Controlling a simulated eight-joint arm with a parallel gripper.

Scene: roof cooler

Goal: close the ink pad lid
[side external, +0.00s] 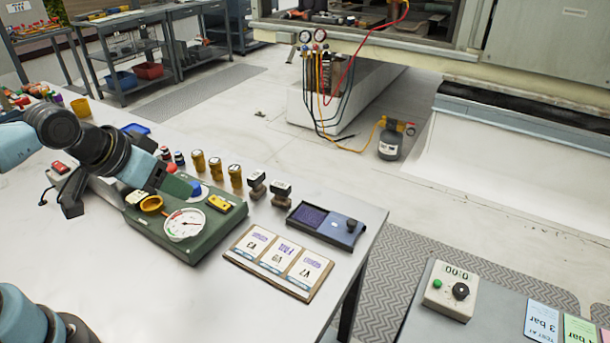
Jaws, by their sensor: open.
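The ink pad (310,215) lies near the right edge of the steel table, with its dark purple surface exposed. Its blue-grey lid (342,231), with a black knob, sits at the right end and leaves the purple part uncovered. My gripper (118,197) is at the left, above the table by the green gauge box, well away from the ink pad. It is open, and I see nothing held in it.
The green gauge box (205,240) stands between my gripper and the pad. Two stamps (270,187) stand just left of the pad, with a card board (278,262) in front. A timer (453,290) sits on another table at the lower right.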

